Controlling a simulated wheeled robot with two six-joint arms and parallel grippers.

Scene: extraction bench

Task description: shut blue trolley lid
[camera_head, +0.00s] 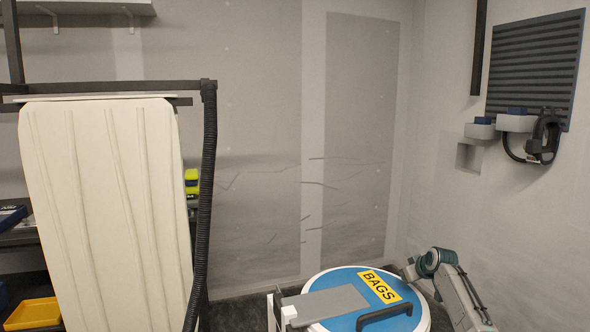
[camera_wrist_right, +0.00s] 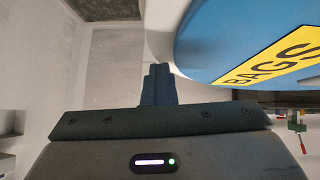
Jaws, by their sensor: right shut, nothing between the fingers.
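The blue round lid (camera_head: 345,284) with a pale rim shows at the bottom of the head view. It carries a yellow BAGS label (camera_head: 379,287), a black handle (camera_head: 384,316) and a grey flat plate (camera_head: 325,304). I cannot tell whether it is fully down; the trolley below is out of frame. My right arm is at the lid's right edge, its fingertips not clear there. In the right wrist view my right gripper (camera_wrist_right: 158,84) is shut and empty, close beside the pale rim and blue lid (camera_wrist_right: 217,45); contact is unclear. My left gripper is not in view.
A tall cream ribbed panel (camera_head: 105,190) hangs from a dark frame on the left, with a black hose (camera_head: 205,200) beside it. A yellow tray (camera_head: 33,314) sits at lower left. Walls stand behind and right, with a dark slatted panel (camera_head: 535,70).

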